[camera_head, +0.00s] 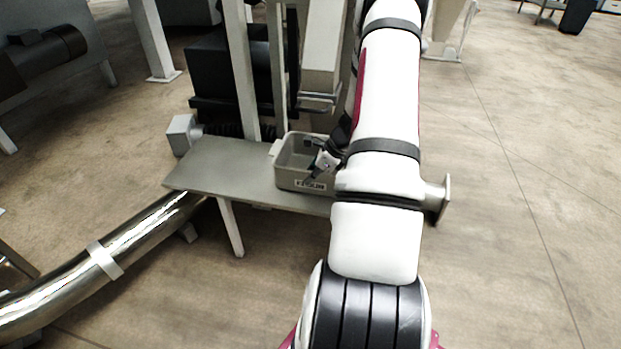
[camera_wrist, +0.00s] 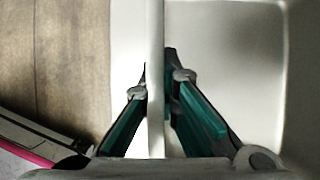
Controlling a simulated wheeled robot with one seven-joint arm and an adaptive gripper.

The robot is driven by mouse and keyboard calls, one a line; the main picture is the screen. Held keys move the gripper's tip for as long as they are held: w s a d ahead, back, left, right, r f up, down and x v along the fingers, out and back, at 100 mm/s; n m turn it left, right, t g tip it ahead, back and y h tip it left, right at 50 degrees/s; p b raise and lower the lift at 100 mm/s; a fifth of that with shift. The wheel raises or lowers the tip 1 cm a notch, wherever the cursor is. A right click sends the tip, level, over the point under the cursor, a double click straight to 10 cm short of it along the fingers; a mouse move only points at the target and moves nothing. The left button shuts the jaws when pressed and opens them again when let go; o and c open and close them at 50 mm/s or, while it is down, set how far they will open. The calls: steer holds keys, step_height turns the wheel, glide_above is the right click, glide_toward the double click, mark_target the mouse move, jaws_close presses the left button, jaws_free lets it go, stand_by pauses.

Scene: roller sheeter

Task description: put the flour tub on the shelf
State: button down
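The flour tub (camera_head: 303,184) is a grey, open-topped box with a dark-lettered label on its front. It sits upright on a grey metal shelf plate (camera_head: 222,172), near the plate's right part. In the wrist view, the fingers of my gripper (camera_wrist: 159,82) straddle the thin tub wall (camera_wrist: 155,50), one finger outside and one over the interior. A small gap shows beside the right finger, so it looks open around the wall. My arm hides the right end of the plate.
Upright posts (camera_head: 240,70) and a dark box-shaped unit (camera_head: 220,75) stand behind the plate. A shiny metal pipe (camera_head: 130,248) runs at the lower left. The plate is bare left of the tub. Open floor lies at the right.

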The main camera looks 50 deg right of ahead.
steer(key=shift+f, duration=0.15)
steer(key=c, duration=1.8)
jaws_free()
steer(key=p+v, duration=0.3)
steer(key=v, duration=0.5)
